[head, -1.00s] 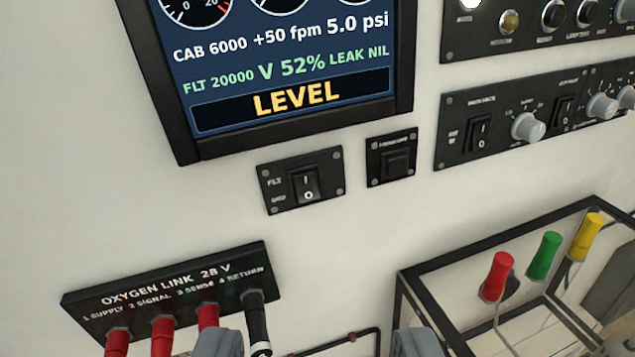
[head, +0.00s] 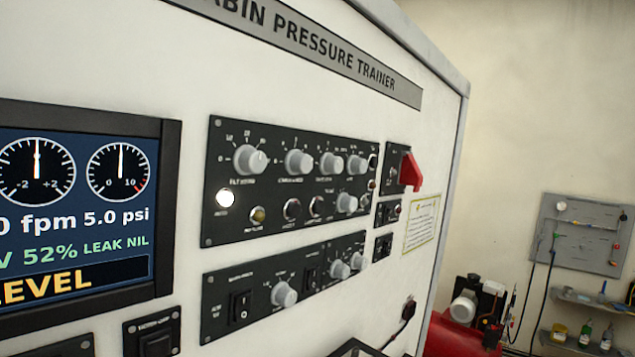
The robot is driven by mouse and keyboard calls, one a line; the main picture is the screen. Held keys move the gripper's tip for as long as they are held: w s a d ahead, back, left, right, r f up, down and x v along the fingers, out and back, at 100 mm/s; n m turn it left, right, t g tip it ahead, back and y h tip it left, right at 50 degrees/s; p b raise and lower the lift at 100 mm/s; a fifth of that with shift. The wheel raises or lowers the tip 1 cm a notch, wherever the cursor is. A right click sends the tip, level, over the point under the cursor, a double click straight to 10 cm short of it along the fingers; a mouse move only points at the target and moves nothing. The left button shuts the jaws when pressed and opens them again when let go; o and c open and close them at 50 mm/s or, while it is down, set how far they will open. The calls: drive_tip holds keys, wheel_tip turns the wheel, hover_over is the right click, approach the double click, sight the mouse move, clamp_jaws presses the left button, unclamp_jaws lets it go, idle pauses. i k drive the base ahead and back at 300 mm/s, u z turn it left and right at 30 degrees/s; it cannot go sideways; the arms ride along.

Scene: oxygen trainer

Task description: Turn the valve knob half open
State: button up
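A white trainer cabinet (head: 330,50) marked "CABIN PRESSURE TRAINER" fills most of the view. Its upper black panel (head: 225,140) carries several grey knobs, among them a left one (head: 250,160) and a lower right one (head: 346,202). The lower black panel (head: 213,325) has a grey knob (head: 284,294) beside a rocker switch (head: 241,308), and smaller grey knobs at its right. The knob labels are too small to tell which is the valve knob. The display (head: 75,220), cut off at the left, reads "V 52%", "LEAK NIL" and "LEVEL". My gripper is out of view.
A red guarded switch (head: 410,172) sticks out near the cabinet's right edge. A cable plug (head: 408,311) sits in the cabinet face below. A red compressor (head: 455,335), a pegboard (head: 580,235) and shelves with bottles stand beyond at the right.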

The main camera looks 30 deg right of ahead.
sight(344, 202)
drive_tip(key=u, duration=1.55)
drive_tip(key=k, duration=1.45)
drive_tip(key=z, duration=1.55)
drive_tip(key=i, duration=0.75)
